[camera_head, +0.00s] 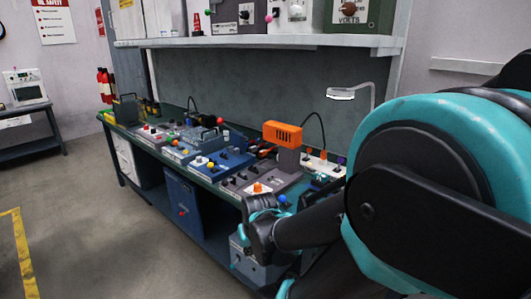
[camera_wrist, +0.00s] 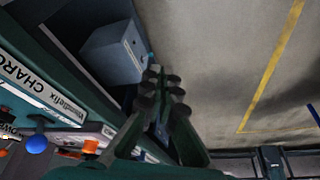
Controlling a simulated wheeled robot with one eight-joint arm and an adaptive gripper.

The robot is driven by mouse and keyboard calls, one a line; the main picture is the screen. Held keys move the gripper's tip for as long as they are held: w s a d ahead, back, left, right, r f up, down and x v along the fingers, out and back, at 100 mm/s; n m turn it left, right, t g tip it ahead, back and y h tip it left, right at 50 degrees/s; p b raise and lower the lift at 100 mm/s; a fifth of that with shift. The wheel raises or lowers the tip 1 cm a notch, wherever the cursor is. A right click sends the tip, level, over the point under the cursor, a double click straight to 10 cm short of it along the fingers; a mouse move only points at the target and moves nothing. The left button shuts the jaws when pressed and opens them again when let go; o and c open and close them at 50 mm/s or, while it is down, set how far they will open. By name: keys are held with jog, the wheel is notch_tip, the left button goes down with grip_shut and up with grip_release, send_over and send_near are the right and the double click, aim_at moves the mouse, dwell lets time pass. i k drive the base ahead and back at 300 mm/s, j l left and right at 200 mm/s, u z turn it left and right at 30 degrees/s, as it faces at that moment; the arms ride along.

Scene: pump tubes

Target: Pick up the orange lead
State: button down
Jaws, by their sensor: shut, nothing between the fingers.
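A small orange knob-like piece (camera_head: 258,187) stands on a grey panel at the near end of the bench. An orange piece (camera_wrist: 90,146) also shows in the wrist view, low and left of my fingers. I cannot tell whether either is the orange lead; no orange cable is clear. My gripper (camera_wrist: 162,85) is shut and empty in the wrist view, pointing past the bench edge toward the floor, apart from the orange piece. In the head view my wrist hangs at the bench's front edge, and my fingers are not clear there.
The green bench (camera_head: 226,189) holds several panels with coloured knobs. A larger orange slotted block (camera_head: 283,133) stands on a grey post behind the orange knob. A blue knob (camera_wrist: 37,143) lies left in the wrist view. A grey box (camera_wrist: 115,52) sits below the bench. Open floor (camera_head: 110,230) lies left.

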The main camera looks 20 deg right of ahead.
aim_at(263, 153)
jog(key=i+j, duration=0.25)
jog(key=j, duration=0.15)
jog(key=i+j, duration=0.55)
jog(key=j, duration=0.25)
jog(key=i+j, duration=0.25)
jog(key=j, duration=0.2)
jog(key=i+j, duration=0.3)
jog(key=i+j+z, duration=0.1)
jog(key=i+j, duration=0.15)
jog(key=j, duration=0.25)
